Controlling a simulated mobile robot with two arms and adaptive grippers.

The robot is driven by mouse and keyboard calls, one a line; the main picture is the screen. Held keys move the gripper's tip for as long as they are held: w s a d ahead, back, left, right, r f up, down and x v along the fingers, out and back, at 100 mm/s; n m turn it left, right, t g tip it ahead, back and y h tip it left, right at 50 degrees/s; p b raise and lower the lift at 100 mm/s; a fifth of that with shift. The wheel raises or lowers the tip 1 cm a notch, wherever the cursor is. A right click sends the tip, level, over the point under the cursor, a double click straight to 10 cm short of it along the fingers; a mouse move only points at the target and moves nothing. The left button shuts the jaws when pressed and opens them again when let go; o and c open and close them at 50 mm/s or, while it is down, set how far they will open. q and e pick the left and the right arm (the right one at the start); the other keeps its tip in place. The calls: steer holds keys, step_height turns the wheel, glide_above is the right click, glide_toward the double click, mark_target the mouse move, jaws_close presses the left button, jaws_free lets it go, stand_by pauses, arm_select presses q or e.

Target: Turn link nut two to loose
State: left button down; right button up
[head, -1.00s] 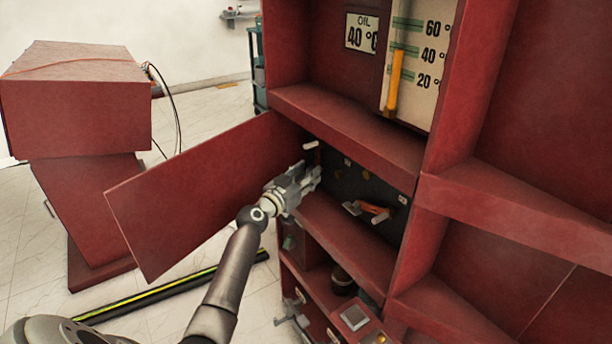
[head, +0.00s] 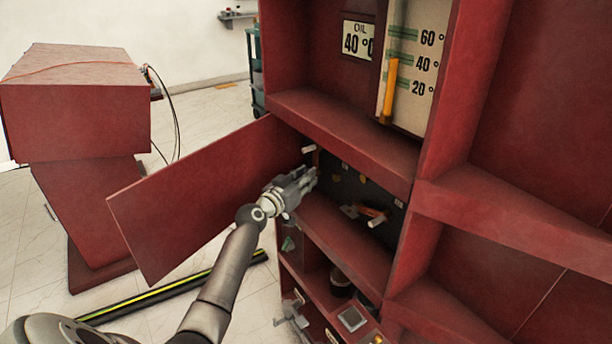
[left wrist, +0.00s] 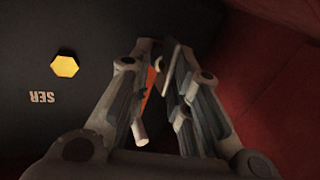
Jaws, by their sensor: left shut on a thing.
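My left gripper (head: 308,179) reaches into the low, dark-backed compartment (head: 350,186) of the red cabinet, at its left end. In the left wrist view its fingers (left wrist: 160,85) are closed around a small part in front of an orange link (left wrist: 151,82). The gripped part, seemingly a link nut, is mostly hidden by the fingers. A pale pin (left wrist: 139,132) shows between the fingers; a white pin (head: 308,149) also shows above the gripper in the head view. A second orange link (head: 364,210) with a white pin (head: 377,220) sits further right.
An open red door (head: 200,205) stands left of the compartment. A yellow hexagon (left wrist: 64,65) and inverted lettering (left wrist: 42,97) mark the dark panel. A red shelf (head: 345,135) lies above, with a thermometer scale (head: 410,75) over it. Lower compartments hold other items.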

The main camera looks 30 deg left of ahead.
arm_select(q)
steer(key=shift+a, duration=0.35)
steer(key=c, duration=1.6)
jaws_free()
steer(key=shift+c, duration=0.2)
steer(key=shift+o, duration=0.9)
steer(key=shift+a+f, duration=0.1)
steer(key=shift+a, duration=0.1)
steer(key=shift+d, duration=0.2)
steer(key=shift+s+d, duration=0.1)
steer(key=shift+s, duration=0.45)
steer(key=s, duration=1.1)
steer(key=shift+r, duration=0.35)
